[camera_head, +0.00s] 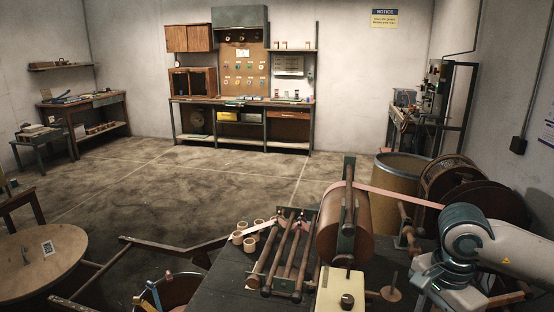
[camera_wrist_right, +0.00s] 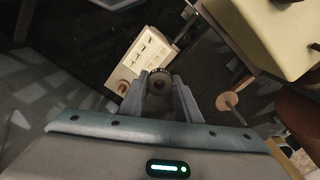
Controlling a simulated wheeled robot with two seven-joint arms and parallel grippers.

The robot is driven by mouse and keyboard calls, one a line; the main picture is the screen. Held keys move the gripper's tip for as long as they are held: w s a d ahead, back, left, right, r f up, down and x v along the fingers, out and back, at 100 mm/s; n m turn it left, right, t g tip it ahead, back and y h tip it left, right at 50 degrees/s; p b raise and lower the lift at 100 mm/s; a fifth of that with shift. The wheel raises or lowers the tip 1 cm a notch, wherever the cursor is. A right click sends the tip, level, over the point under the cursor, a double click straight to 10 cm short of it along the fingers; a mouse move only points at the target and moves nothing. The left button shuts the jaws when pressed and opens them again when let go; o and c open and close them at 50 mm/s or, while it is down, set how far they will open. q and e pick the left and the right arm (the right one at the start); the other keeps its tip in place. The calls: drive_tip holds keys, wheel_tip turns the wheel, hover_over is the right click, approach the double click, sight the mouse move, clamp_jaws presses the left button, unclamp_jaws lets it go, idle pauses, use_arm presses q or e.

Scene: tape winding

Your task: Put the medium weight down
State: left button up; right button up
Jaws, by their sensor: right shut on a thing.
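The weight (camera_wrist_right: 159,83) is a small dark round piece with a lighter centre, seen in the right wrist view. I take it to be the medium weight. My right gripper (camera_wrist_right: 163,90) is shut on it, with one grey finger on each side. A cream board with dark markings (camera_wrist_right: 150,48) lies beyond the fingertips, and a small copper-coloured cylinder (camera_wrist_right: 123,87) is by its left edge. I cannot tell whether the weight touches the board. In the head view my right arm comes in at the lower right and its fingertips are hidden. My left gripper is not in view.
A thin peg on a round base (camera_head: 391,293) stands beside the cream box with a knob (camera_head: 340,290); the peg base also shows in the wrist view (camera_wrist_right: 228,101). The winding machine's large copper roll (camera_head: 344,225) and rollers (camera_head: 284,255) stand left of my right arm.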

drive_tip(key=n, duration=0.2)
drive_tip(key=s+f+n, duration=0.1)
drive_tip(key=n, duration=0.1)
drive_tip(key=a+f+n, duration=0.1)
drive_tip(key=n, duration=0.1)
drive_tip(key=shift+s, duration=0.15)
drive_tip(key=s+a+f+n, duration=0.1)
drive_tip(key=a+f+n, duration=0.1)
drive_tip(key=a+n, duration=0.5)
drive_tip(key=shift+s+a+n, duration=0.2)
drive_tip(key=shift+a+n, duration=0.05)
drive_tip(key=shift+n, duration=0.45)
drive_tip(key=shift+d, duration=0.15)
